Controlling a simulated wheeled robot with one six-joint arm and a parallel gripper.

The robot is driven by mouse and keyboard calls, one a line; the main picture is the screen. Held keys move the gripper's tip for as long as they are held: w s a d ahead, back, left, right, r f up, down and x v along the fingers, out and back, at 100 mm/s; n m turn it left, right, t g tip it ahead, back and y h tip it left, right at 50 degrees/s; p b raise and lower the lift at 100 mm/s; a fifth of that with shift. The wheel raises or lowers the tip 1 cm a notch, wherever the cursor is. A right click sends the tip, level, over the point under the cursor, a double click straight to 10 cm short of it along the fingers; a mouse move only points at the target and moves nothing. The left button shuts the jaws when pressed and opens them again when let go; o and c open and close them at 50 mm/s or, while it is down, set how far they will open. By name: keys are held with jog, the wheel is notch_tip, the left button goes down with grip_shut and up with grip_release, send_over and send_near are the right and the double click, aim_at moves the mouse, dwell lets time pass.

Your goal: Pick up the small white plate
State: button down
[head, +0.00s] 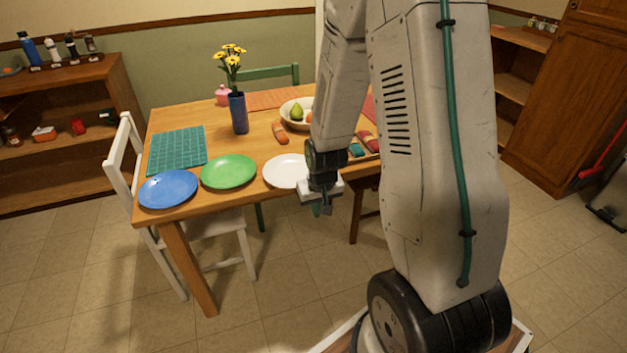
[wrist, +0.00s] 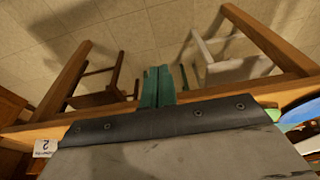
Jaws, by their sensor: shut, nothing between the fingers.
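The small white plate (head: 282,170) lies flat near the front edge of the wooden table (head: 231,197), to the right of the green plate (head: 229,171). Its right side is hidden behind my gripper in the head view. My gripper (head: 322,208) hangs at the table's front edge, beside the plate's right side and pointing down. Its green fingers also show in the wrist view (wrist: 158,87), pressed together and empty, with the floor and chairs beyond them. I cannot tell whether it touches the table edge.
A blue plate (head: 168,189) lies at the front left corner, near a green mat (head: 177,150). A blue vase with yellow flowers (head: 238,112) and a fruit bowl (head: 290,121) stand farther back. A white chair (head: 123,165) is at the left. My arm hides the table's right part.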

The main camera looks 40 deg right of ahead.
jog(key=c, duration=1.7)
grip_release()
jog(key=shift+o, duration=0.7)
jog(key=s+a+r, duration=0.1)
jog(key=a+r, duration=0.2)
jog(key=r, duration=0.6)
jog(key=shift+a+n, duration=0.25)
jog(key=shift+n, duration=0.15)
jog(key=s+a+r+n, duration=0.1)
jog(key=s+a+r, duration=0.2)
jog(key=s+r, duration=0.3)
jog(key=s+a+r, duration=0.3)
jog(key=s+r, duration=0.4)
jog(key=s+a+r+n+g, duration=0.1)
jog(key=s+a+r, duration=0.2)
jog(key=s+r, duration=0.3)
jog(key=shift+s+r+n+y, duration=0.3)
jog(key=shift+s+r+y, duration=0.1)
jog(key=shift+s, duration=0.1)
jog(key=shift+d, duration=0.15)
